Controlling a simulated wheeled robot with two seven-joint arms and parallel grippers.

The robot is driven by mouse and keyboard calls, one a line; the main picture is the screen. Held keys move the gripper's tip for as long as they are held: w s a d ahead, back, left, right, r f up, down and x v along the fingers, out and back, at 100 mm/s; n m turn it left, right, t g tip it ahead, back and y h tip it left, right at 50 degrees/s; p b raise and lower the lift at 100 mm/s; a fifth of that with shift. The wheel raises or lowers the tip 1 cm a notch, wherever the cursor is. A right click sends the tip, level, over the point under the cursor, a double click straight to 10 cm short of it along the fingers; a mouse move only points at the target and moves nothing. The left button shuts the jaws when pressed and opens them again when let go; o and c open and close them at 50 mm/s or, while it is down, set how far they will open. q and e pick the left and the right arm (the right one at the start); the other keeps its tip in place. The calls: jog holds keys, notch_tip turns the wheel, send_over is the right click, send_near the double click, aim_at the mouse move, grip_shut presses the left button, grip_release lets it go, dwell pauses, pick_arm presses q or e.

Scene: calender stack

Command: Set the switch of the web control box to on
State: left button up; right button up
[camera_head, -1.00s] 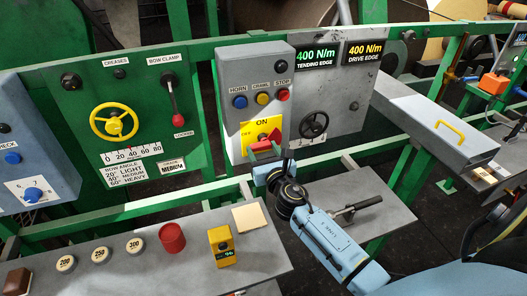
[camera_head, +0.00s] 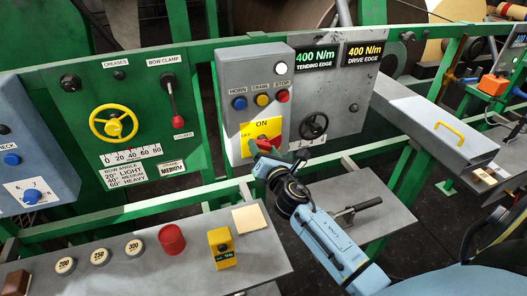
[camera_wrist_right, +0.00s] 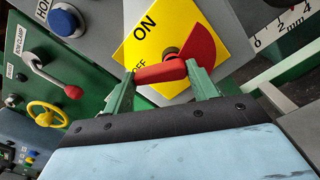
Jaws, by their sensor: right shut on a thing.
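The web control box (camera_head: 237,69) is a grey box with HORN, CRAWL and STOP buttons. Its yellow plate (camera_head: 247,132) reads ON at the top and OFF at the left. The red switch handle (camera_wrist_right: 162,72) sits on this plate, with its dark pivot just behind it. My right gripper (camera_wrist_right: 160,84) has its two green fingers on either side of the handle and is shut on it. In the head view my right gripper (camera_head: 267,153) partly covers the handle. A round lamp (camera_head: 281,69) on the box glows white. My left gripper is not in view.
A black handwheel (camera_head: 313,125) is close to the right of the switch. A grey shelf (camera_head: 335,190) with a lever stands below, beside my right arm. A green rail (camera_head: 180,205) runs in front, and a bench (camera_head: 130,275) with several items is at lower left.

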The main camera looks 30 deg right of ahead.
jog(key=m, duration=0.5)
jog(key=shift+s+d+r+m, duration=0.1)
jog(key=shift+d+r+m, duration=0.2)
jog(key=m, duration=0.5)
jog(key=shift+d+r+m, duration=0.1)
jog(key=shift+d+m, duration=0.3)
jog(key=shift+s, duration=0.1)
jog(key=o, duration=1)
jog(key=v, duration=1.3)
jog(key=shift+s+b, duration=0.2)
jog(key=shift+b, duration=0.15)
jog(key=shift+d, duration=0.1)
